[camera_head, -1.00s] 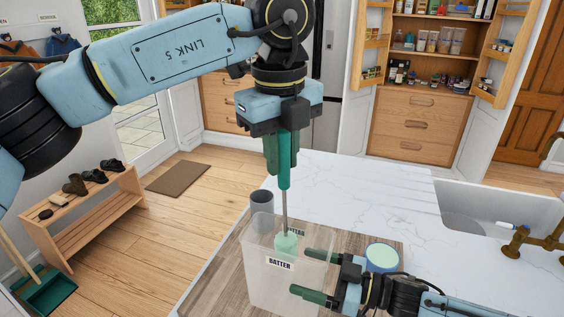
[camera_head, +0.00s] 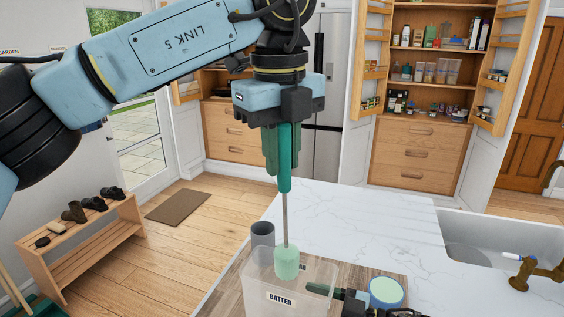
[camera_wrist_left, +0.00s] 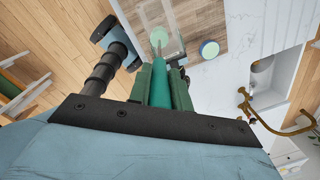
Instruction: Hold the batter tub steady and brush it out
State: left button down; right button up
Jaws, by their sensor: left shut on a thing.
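My left gripper (camera_head: 282,172) is shut on the green handle of a brush (camera_head: 287,262), which hangs upright with its shaft pointing down. The pale green brush head is at the mouth of the batter tub (camera_head: 258,293), a translucent box labelled BATTER; its lower part is cut off by the picture edge. In the left wrist view the gripper (camera_wrist_left: 160,75) and handle hide part of the tub. My right gripper (camera_head: 325,290) is at the tub's right side. Only one green finger shows clearly, so its grip on the tub is unclear.
A round tub with a pale green top (camera_head: 386,291) stands right of the batter tub, near my right gripper. A grey cup (camera_head: 263,233) stands behind it on the left. The white worktop (camera_head: 370,220) beyond is clear up to the sink (camera_head: 480,240).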

pick_arm(q)
jog(key=shift+s+r, duration=0.1)
jog(key=shift+r, duration=1.4)
pick_arm(e)
jog(key=o, duration=1.1)
jog(key=shift+c, duration=0.2)
jog(key=v, duration=1.2)
jog(key=shift+s, duration=0.15)
